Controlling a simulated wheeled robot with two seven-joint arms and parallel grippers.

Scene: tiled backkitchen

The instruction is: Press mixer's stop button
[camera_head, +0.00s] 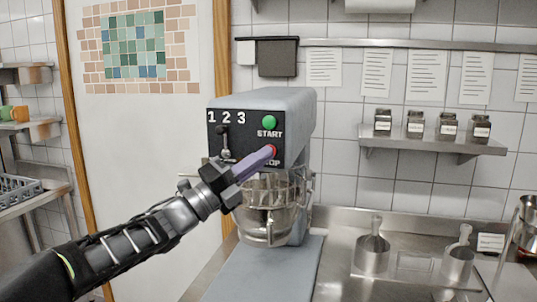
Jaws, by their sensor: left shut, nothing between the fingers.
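The grey mixer (299,110) stands on the counter with a black control panel marked 1 2 3 and a small lever. The green start button (269,122) is on the panel's upper right. Below it, the red stop button (273,151) is mostly hidden behind my left gripper (269,151), along with part of its "STOP" label. My left gripper is shut, and its purple fingertips are at the stop button. I cannot tell whether they touch it or press it in. The steel bowl (265,222) hangs below the mixer head. My right gripper is not in view.
A rack (15,190) stands at the far left.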

